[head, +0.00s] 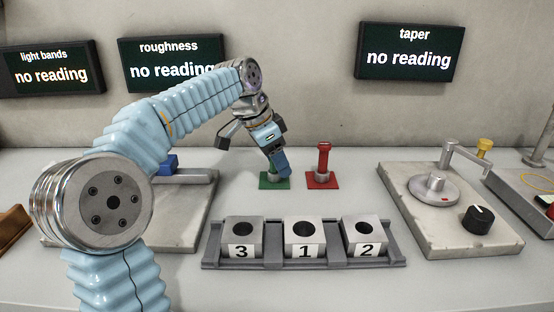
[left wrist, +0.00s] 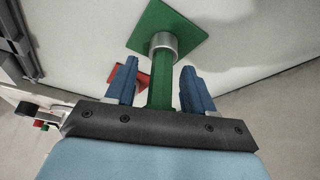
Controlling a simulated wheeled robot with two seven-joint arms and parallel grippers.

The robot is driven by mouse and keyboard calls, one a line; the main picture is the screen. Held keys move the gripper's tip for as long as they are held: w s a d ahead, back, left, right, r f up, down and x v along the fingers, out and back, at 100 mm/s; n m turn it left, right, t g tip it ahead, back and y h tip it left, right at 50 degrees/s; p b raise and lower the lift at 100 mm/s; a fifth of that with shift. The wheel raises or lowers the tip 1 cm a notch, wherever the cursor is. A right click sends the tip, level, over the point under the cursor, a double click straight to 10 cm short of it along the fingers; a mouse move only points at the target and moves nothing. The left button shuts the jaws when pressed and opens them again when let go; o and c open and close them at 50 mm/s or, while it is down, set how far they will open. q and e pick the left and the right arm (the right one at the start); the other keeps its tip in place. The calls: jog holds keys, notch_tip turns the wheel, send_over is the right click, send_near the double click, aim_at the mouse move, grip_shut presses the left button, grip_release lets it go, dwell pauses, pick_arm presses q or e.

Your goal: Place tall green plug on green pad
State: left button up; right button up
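The tall green plug (left wrist: 161,82) has a silver collar (left wrist: 163,43) at its pad end. In the left wrist view the collar end is at the green pad (left wrist: 185,28) and appears to rest on it. My left gripper (left wrist: 160,82) has its blue fingers on either side of the green shaft, with a visible gap on both sides, so it is open around the plug. In the head view my left gripper (head: 277,163) is above the green pad (head: 266,185) and hides most of the plug. My right gripper is not in view.
A red plug (head: 323,158) stands on a red pad (head: 322,181) just right of the green pad. A grey rack (head: 213,257) with blocks 3, 1 and 2 lies in front. A stone plate with a disc and knob (head: 405,195) is at right. Dark displays (head: 410,51) hang behind.

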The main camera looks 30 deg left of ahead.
pick_arm(q)
jog(key=shift+o, duration=0.4)
jog(key=shift+r, duration=0.15)
jog(key=shift+r, duration=0.25)
jog(key=p+v, duration=0.2)
jog(key=v, duration=0.9)
jog(key=shift+r, duration=0.3)
